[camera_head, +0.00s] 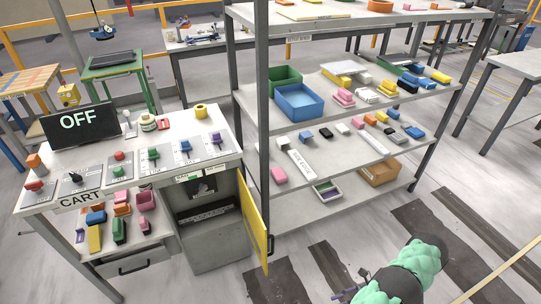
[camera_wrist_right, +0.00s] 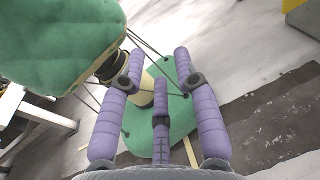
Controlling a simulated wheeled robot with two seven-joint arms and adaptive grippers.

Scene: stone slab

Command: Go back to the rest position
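My right gripper (camera_wrist_right: 160,70) shows in the right wrist view with its purple padded fingers spread apart. Nothing is held between them. In the head view my right arm, in a green padded cover, comes in at the bottom right, low over the floor. Part of the right gripper (camera_head: 350,288) shows at the bottom edge there, small and partly cut off. It is apart from the shelf and the cart. My left gripper is in neither view.
A cart table (camera_head: 222,150) with a sign reading OFF (camera_head: 80,123) stands at left, its yellow door (camera_head: 253,225) open. A grey shelf rack (camera_head: 345,190) holds blocks and bins. Striped floor (camera_head: 330,265) in front of the rack is free.

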